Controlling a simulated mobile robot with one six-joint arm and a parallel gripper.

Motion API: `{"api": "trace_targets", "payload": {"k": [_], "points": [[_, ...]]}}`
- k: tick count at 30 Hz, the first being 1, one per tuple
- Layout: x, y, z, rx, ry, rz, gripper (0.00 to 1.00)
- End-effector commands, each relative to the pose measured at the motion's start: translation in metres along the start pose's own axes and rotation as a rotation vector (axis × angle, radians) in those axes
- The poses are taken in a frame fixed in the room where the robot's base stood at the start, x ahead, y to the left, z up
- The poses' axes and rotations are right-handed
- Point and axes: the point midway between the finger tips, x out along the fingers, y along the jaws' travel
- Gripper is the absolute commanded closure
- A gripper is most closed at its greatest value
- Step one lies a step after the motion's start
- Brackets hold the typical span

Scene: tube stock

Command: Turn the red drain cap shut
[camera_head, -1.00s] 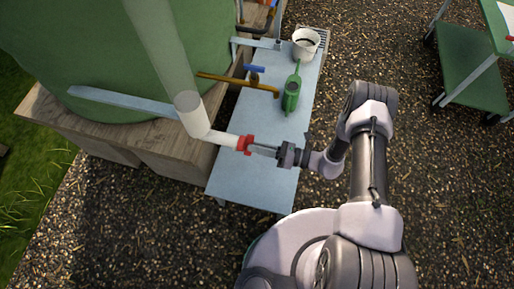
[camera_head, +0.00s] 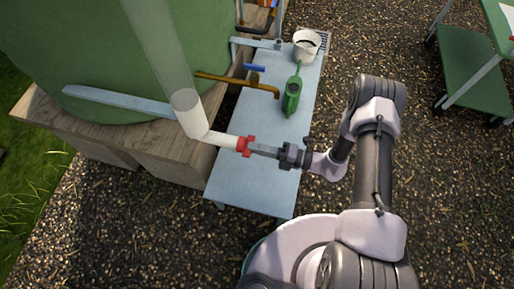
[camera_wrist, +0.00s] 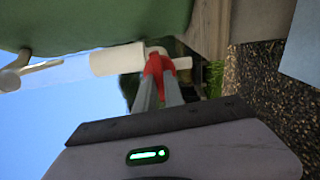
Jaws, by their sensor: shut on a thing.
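The red drain cap (camera_head: 245,145) is on the end of the white pipe (camera_head: 221,138) that comes down from the green tank. My gripper (camera_head: 258,149) reaches in from the right and is shut on the cap. In the wrist view the red cap (camera_wrist: 157,66) shows between my two grey fingers (camera_wrist: 159,88), with the white pipe (camera_wrist: 118,60) behind it. The fingers hide part of the cap, so I cannot tell how far it is turned.
A pale blue bench (camera_head: 250,187) stands under the pipe end. On it are a green watering can (camera_head: 292,92) and a white bucket (camera_head: 306,45). A brass tap (camera_head: 262,88) with a blue handle juts over the bench. A green cart (camera_head: 470,70) stands at the upper right.

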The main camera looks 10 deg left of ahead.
Motion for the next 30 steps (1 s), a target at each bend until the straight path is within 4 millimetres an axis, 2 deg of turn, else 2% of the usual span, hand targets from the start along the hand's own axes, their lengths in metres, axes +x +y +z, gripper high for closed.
{"api": "trace_targets", "payload": {"k": [9, 23, 24, 26, 27, 30], "points": [[-0.0001, 0.0001, 0.0001, 0.082, 0.000, 0.000, 1.00], [-0.0001, 0.0002, 0.0001, 0.093, 0.000, 0.000, 1.00], [0.0000, 0.0002, 0.0000, 0.093, 0.000, 0.000, 0.81], [0.0000, 0.0002, 0.0000, 0.092, 0.000, 0.000, 0.70], [0.0000, 0.0002, 0.0000, 0.092, 0.000, 0.000, 0.65], [0.0000, 0.0002, 0.0000, 0.092, 0.000, 0.000, 0.65]]}}
